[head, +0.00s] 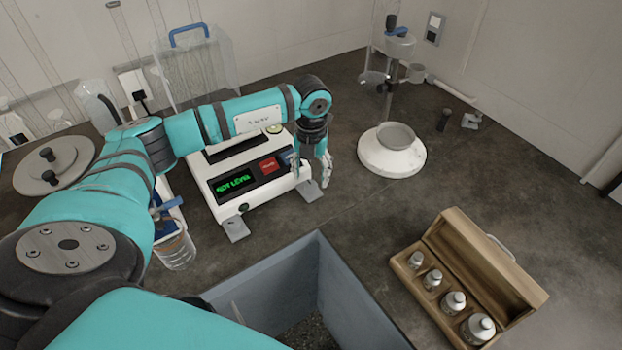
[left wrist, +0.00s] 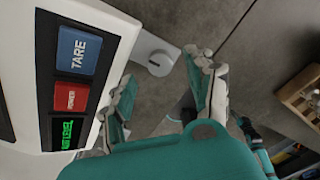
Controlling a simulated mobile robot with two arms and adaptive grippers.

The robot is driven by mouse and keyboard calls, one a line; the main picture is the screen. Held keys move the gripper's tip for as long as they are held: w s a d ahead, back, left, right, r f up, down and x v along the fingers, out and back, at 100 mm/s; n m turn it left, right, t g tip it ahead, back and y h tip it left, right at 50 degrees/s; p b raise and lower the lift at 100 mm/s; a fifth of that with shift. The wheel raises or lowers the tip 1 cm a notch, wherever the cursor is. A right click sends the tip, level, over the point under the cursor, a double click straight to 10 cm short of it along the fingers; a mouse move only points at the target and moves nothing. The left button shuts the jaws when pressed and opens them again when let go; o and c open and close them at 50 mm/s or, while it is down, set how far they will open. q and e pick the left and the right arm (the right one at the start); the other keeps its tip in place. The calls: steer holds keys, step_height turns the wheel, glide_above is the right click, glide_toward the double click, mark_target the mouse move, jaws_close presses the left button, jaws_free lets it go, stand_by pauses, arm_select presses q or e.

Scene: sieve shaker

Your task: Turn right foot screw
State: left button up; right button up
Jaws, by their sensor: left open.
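The white balance (head: 207,185) stands on the dark bench with a green-lit display (head: 236,182) that seems to read NOT LEVEL. Its red button and blue TARE button (left wrist: 77,50) show in the left wrist view. The right foot screw (left wrist: 158,62) is a pale round knob on a flat foot plate (head: 309,189) at the balance's front right corner. The left foot plate (head: 236,229) is at the front left corner. My left gripper (head: 325,172) is open and empty, pointing down close to the right foot. In the wrist view its fingers (left wrist: 165,95) are apart, with the screw beyond them.
A white round-based stand (head: 391,157) is right of the gripper. An open wooden weight box (head: 490,262) lies front right, and a grey-walled opening (head: 345,290) is in front. A clear beaker (head: 175,250) stands left of the balance. Bench between balance and box is clear.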

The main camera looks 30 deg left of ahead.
mark_target(311, 184)
arm_select(q)
steer(key=shift+f, duration=1.9)
jaws_close()
steer(key=shift+m, duration=0.3)
steer(key=shift+f+m+b, duration=0.1)
steer(key=shift+m+b, duration=0.8)
steer(key=shift+m, duration=0.2)
steer(key=m+b, duration=0.2)
steer(key=m, duration=0.1)
steer(key=shift+m, duration=0.4)
steer(key=m+b, duration=0.2)
steer(key=m, duration=0.3)
steer(key=shift+b, duration=0.4)
